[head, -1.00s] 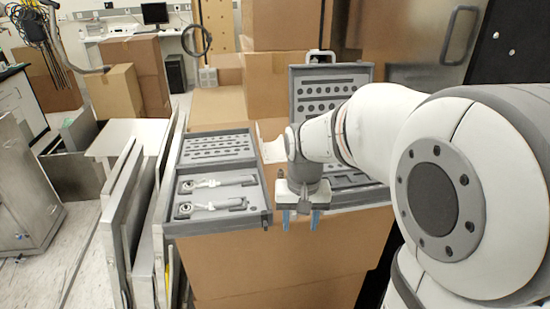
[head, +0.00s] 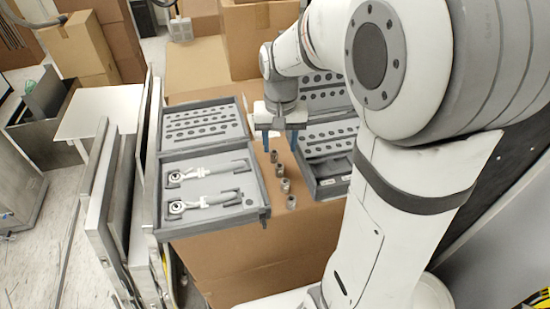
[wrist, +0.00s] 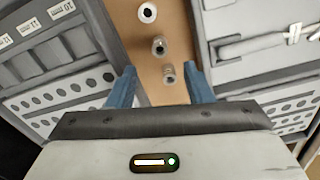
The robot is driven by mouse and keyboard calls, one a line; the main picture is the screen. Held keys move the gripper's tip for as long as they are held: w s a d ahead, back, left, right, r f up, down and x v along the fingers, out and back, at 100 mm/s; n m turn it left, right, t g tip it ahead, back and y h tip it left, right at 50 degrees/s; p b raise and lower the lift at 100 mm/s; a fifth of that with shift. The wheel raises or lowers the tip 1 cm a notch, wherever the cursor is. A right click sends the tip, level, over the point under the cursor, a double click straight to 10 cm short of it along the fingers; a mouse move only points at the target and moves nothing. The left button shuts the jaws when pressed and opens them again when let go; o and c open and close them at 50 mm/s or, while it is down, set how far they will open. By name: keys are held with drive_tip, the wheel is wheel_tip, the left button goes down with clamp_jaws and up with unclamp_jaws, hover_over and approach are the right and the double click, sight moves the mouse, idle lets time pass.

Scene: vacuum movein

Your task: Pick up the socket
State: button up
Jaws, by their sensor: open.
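Several small grey metal sockets stand in a row on the cardboard box top between two tool cases. In the head view they run from the near socket (head: 291,202) past a second (head: 285,185) and a third (head: 280,170) to the far one (head: 274,156). My gripper (head: 279,143) is open and empty above the far end of the row. In the wrist view three sockets show: one (wrist: 168,72) between the blue fingers, one (wrist: 159,46) beyond it, and one (wrist: 147,13) near the top edge. No finger visibly touches a socket.
An open grey case (head: 212,217) with two ratchet-like tools lies left of the row. Another open case (head: 330,165) lies right, partly hidden by my arm. The strip of cardboard between them is narrow. Metal panels (head: 100,195) lean at the left.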

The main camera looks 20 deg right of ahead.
sight(279, 166)
drive_tip(key=shift+s+f, duration=0.2)
drive_tip(key=shift+f, duration=0.25)
wheel_tip(279, 166, down, 6)
drive_tip(key=shift+w+f+p, duration=0.1)
drive_tip(key=shift+f+p, duration=0.05)
drive_tip(key=shift+p, duration=0.2)
clamp_jaws()
